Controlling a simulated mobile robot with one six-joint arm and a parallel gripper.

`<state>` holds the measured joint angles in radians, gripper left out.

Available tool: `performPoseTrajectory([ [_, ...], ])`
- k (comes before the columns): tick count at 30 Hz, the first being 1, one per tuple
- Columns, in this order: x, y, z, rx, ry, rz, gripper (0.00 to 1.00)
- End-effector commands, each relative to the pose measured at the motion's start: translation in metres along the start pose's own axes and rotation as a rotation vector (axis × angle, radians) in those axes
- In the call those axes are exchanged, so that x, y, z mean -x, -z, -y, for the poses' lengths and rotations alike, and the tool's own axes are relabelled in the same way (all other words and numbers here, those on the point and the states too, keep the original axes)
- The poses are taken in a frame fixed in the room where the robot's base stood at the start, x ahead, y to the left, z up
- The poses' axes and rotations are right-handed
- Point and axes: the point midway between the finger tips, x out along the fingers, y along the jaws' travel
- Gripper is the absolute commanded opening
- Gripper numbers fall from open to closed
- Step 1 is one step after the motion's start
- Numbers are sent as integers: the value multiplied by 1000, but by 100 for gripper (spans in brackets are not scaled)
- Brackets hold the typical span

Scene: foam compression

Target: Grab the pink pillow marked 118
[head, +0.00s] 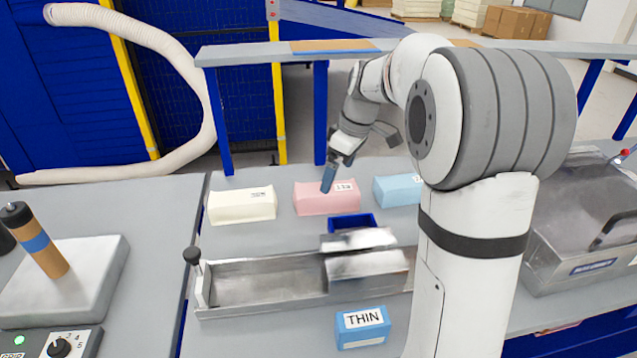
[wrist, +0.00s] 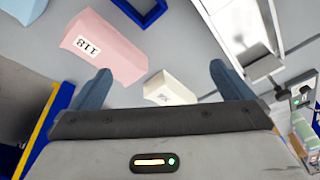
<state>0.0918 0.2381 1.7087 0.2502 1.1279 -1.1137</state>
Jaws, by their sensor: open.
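The pink pillow (head: 312,200) is a soft block with a white label, lying on the grey table between a cream block and a light blue block. In the wrist view the pink pillow (wrist: 100,42) is at the upper left, and its label reads 118. My gripper (head: 328,180) appears in front of the pink pillow in the head view and covers a little of it. In the wrist view my gripper (wrist: 160,82) has its two blue fingers wide apart with nothing between them touching. The pink pillow lies beyond the left fingertip, apart from the fingers as far as I can tell.
The cream block (head: 242,206) is left of the pillow and also shows in the wrist view (wrist: 170,89). The light blue block (head: 396,190) is right. A blue bin (head: 352,221), a metal trough (head: 262,283) and a THIN-labelled block (head: 362,328) stand nearer.

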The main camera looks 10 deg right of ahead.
Motion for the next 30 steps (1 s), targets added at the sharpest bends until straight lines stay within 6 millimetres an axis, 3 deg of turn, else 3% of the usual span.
performPoseTrajectory([
  [1, -19, 6, -21, 61, 25, -7, 100],
  [6, -66, 26, -78, 302, 88, -56, 100],
  [12, -110, 36, -119, 507, 127, -113, 100],
  [18, -129, 39, -132, 589, 139, -138, 100],
  [30, -176, 45, -123, 593, 143, -138, 100],
])
